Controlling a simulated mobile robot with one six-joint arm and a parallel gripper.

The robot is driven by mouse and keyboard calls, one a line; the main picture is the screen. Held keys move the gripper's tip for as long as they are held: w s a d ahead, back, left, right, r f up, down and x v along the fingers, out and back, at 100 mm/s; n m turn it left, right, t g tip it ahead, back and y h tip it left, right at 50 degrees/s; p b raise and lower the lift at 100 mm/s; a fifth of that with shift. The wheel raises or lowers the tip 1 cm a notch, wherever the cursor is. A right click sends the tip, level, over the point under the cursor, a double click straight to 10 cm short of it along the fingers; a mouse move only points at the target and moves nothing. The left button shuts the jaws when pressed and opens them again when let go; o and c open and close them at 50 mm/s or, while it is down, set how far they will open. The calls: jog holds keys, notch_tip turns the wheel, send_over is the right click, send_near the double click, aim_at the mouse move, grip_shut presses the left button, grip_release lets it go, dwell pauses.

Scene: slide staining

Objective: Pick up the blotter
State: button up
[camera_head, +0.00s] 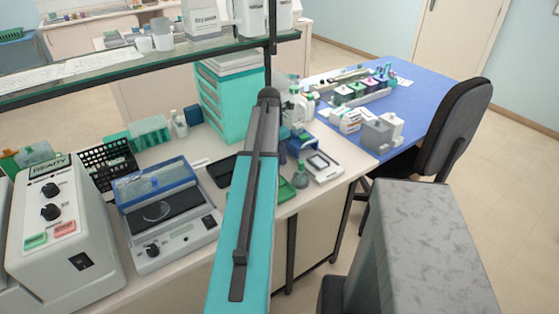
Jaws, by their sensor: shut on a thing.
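My arm (252,200) rises from the bottom middle to a dark joint at the upper middle. My gripper does not show; the arm itself probably hides it. I cannot make out the blotter for certain. A small blue item with a dark part (301,143) stands on the bench just right of my arm, but I cannot tell whether it is the blotter. I cannot see what my gripper holds.
A white machine marked READY (60,225) and a blue-lidded device (168,225) stand at left. A teal drawer unit (228,100) is behind my arm. A glass shelf (150,66) crosses above. A white balance (322,167), blue table (425,95) and black chair (455,125) are at right.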

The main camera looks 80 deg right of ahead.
jog(key=shift+r, duration=0.1)
jog(key=shift+r+b, duration=0.65)
jog(key=shift+r, duration=0.9)
jog(key=shift+a+r, duration=0.1)
jog(key=shift+a, duration=0.15)
jog(key=s+a+b, duration=0.1)
jog(key=a, duration=0.4)
jog(key=s+a+r+b, duration=0.1)
jog(key=a, duration=0.4)
jog(key=s+a+b, duration=0.1)
jog(key=a, duration=0.4)
jog(key=shift+s+a+r, duration=0.1)
jog(key=shift+r, duration=0.15)
jog(key=o, duration=0.4)
jog(key=c, duration=0.3)
